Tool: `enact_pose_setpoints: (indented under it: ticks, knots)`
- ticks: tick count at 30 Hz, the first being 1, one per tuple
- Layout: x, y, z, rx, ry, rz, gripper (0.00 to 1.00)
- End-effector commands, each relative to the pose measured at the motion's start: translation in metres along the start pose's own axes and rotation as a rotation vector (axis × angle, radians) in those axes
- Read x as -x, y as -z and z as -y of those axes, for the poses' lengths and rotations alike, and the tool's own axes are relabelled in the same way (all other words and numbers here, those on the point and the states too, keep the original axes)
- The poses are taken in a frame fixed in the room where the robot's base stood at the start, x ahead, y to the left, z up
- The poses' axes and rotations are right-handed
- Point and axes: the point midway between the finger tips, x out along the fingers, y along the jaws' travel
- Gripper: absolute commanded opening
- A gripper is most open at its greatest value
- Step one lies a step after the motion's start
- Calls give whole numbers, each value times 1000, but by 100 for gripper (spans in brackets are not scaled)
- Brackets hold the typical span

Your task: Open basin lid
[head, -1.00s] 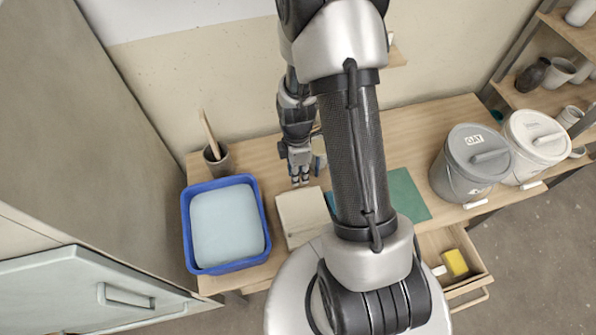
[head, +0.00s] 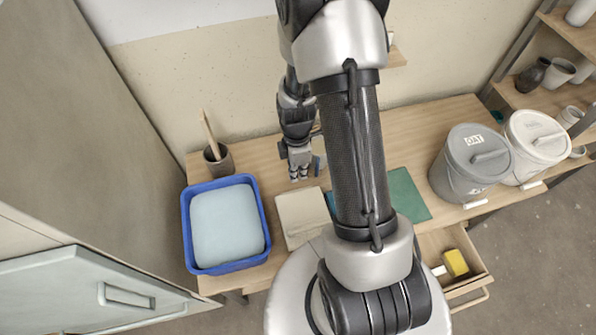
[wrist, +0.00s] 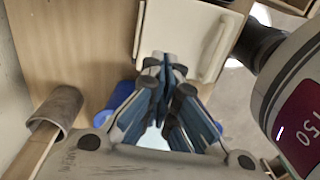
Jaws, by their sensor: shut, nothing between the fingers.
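A blue basin (head: 262,222) stands at the left end of the table, with a pale blue surface (head: 225,225) inside its rim; I cannot tell if this is water or a cover. A cream square panel (head: 297,208) lies flat just right of it. In the wrist view the panel (wrist: 172,35) shows a raised bar handle along one side (wrist: 214,50) and looks like a closed lid. My gripper (head: 300,175) is shut and empty, above the table behind the panel, apart from it. In the wrist view the shut fingers (wrist: 165,75) hide part of the basin (wrist: 122,95).
A cup (head: 218,160) with a wooden stick stands behind the basin. A green mat (head: 407,195) lies right of my arm. Grey (head: 462,180) and white (head: 535,140) lidded buckets stand at right. An open drawer (head: 470,285) holds a yellow sponge (head: 455,262).

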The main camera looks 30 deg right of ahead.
Motion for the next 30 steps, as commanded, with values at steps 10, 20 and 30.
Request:
enact_pose_setpoints:
  ticks: [10, 20, 30]
  knots:
    - [0, 0, 0, 0, 0, 0, 25]
    - [0, 0, 0, 0, 0, 0, 32]
    - [36, 0, -2, 0, -7, 0, 32]
